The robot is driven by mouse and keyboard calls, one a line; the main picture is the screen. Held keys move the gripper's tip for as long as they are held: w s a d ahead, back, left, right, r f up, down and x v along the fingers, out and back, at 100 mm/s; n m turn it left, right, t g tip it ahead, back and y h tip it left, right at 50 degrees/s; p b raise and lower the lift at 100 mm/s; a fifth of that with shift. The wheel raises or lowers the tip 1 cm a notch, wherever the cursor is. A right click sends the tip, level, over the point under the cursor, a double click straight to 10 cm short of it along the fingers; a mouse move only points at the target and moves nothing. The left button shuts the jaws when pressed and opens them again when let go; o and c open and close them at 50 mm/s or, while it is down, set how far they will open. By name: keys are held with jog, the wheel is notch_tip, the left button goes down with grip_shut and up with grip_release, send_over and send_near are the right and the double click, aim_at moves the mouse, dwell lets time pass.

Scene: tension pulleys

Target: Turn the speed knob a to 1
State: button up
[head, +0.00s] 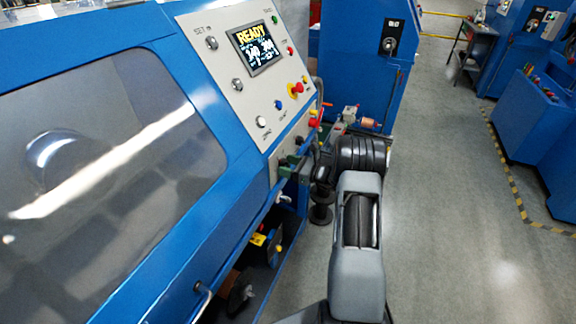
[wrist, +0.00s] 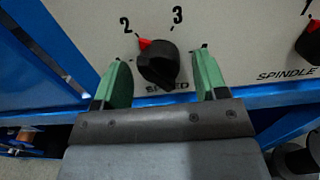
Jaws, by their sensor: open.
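The speed knob (wrist: 158,64) is a black round knob with a red pointer, on the pale panel above the partly covered word SPEED. Its red pointer is turned to the upper left, toward the 2; a 3 is printed to the upper right. No 1 shows beside this knob in the wrist view. My gripper (wrist: 163,82) is open, with one green fingertip on each side of the knob. Gaps show between the knob and both fingertips. In the head view, my arm reaches to the lower part of the blue machine, and I cannot make out the knob there.
A second black knob (wrist: 312,42) with a red pointer, near the word SPINDLE, sits right of my gripper. Above, the control panel (head: 240,102) carries a lit READY screen (head: 259,48) and several buttons. The grey floor (head: 440,220) to the right is clear.

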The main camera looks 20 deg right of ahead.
jog(key=c, duration=0.9)
jog(key=shift+f+b, duration=0.1)
jog(key=shift+b, duration=0.2)
jog(key=n+b, duration=0.1)
jog(key=b, duration=0.2)
jog(key=shift+f+n, duration=0.25)
jog(key=shift+n, duration=0.15)
jog(key=n+b, duration=0.4)
jog(key=b, duration=0.3)
jog(key=shift+f+b, duration=0.1)
jog(key=shift+b, duration=0.25)
jog(key=n+b, duration=0.4)
jog(key=b, duration=0.2)
jog(key=shift+w+b, duration=0.1)
jog(key=shift+b, duration=0.2)
jog(key=shift+r+n+b, duration=0.3)
jog(key=shift+n+b, duration=0.6)
jog(key=shift+b, duration=0.35)
jog(key=shift+r+n, duration=0.15)
jog(key=shift+n, duration=0.15)
